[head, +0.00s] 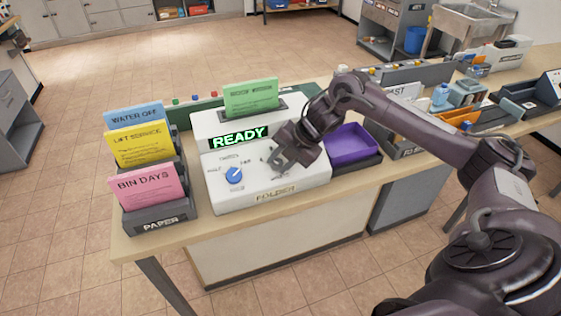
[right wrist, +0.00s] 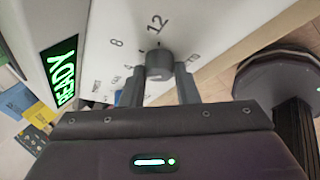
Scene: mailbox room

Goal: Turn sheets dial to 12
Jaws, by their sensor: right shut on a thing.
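The folder machine (head: 310,178) is a white unit on the counter with a lit green READY display (head: 240,137). The sheets dial (right wrist: 159,62) is a small dark grey knob with 8 and 12 printed around it; in the right wrist view the 12 (right wrist: 157,24) lies just beyond the knob. My right gripper (head: 277,160) is shut on this dial, one finger on each side, and it largely hides the dial in the head view. The fingertips also show in the right wrist view (right wrist: 160,76). I cannot clearly tell where the dial points. My left gripper is not in view.
A blue dial (head: 234,175) sits left of my right gripper. Green paper (head: 250,97) stands in the folder's top. The paper rack (head: 160,222) with blue, yellow and pink sheets stands at left. A purple tray (head: 350,144) is close on the right.

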